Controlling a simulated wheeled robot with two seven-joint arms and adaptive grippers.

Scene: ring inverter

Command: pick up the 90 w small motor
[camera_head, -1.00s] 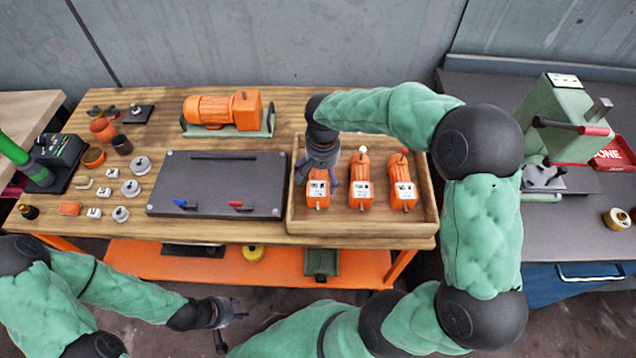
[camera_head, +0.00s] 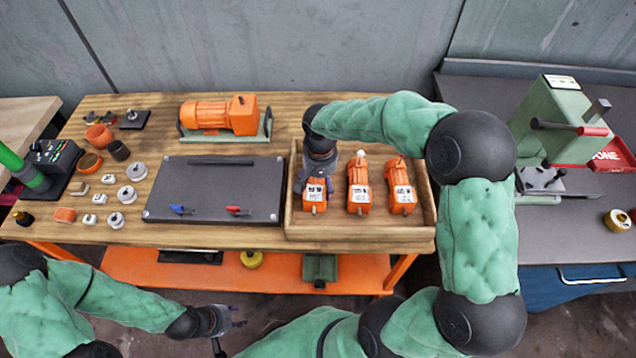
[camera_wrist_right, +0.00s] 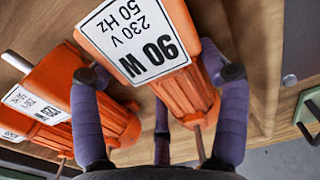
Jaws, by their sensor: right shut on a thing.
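Three small orange motors with white labels stand in a wooden tray (camera_head: 428,236). The leftmost is the 90 W motor (camera_head: 315,196); in the right wrist view its label (camera_wrist_right: 138,38) reads 230 V, 50 Hz, 90 W, upside down in part. My right gripper (camera_head: 314,184) is shut on this motor from above, with purple fingers on both sides of its body. The gripper hides the motor's rear part in the head view. The motor still appears to be in the tray. My left gripper (camera_head: 238,316) is open and empty, low in front of the bench.
The other two motors (camera_head: 359,187) (camera_head: 401,188) stand close to the right in the tray. A dark plate (camera_head: 225,190) with blue and red handles lies left of the tray. A larger orange motor (camera_head: 220,114) stands behind. A green press (camera_head: 565,120) stands at the right.

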